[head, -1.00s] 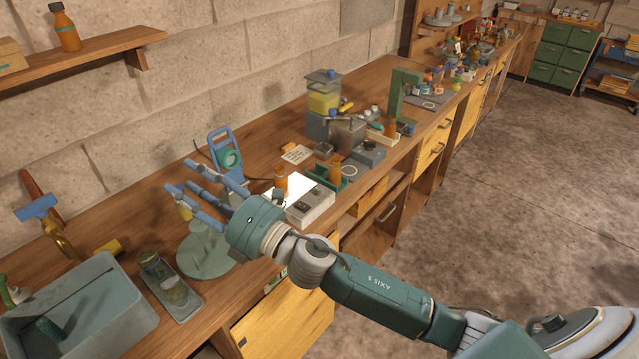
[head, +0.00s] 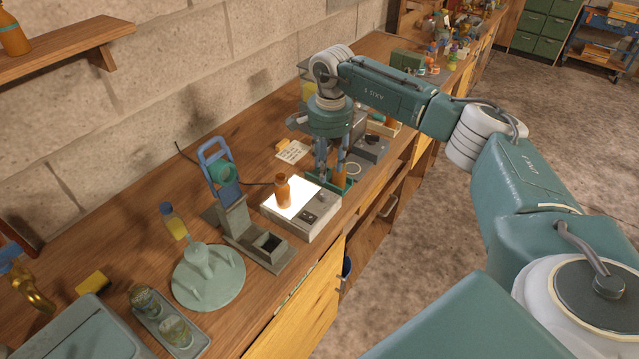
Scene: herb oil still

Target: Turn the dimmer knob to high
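The light box (head: 302,225) is a grey box with a glowing white top, near the bench's front edge. An amber bottle (head: 283,192) stands on the lit panel. My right gripper (head: 332,180) points down just behind and right of the light box, with its blue fingers apart. An orange bottle partly shows by its fingertips; contact cannot be told. My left gripper is not in view.
A grey stand with a blue frame (head: 217,160) and a round green stand (head: 209,278) are left of the light box. A tray with two jars (head: 168,318) lies nearer. Grey equipment (head: 368,150) stands behind my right gripper. The wall shelf (head: 75,48) is at upper left.

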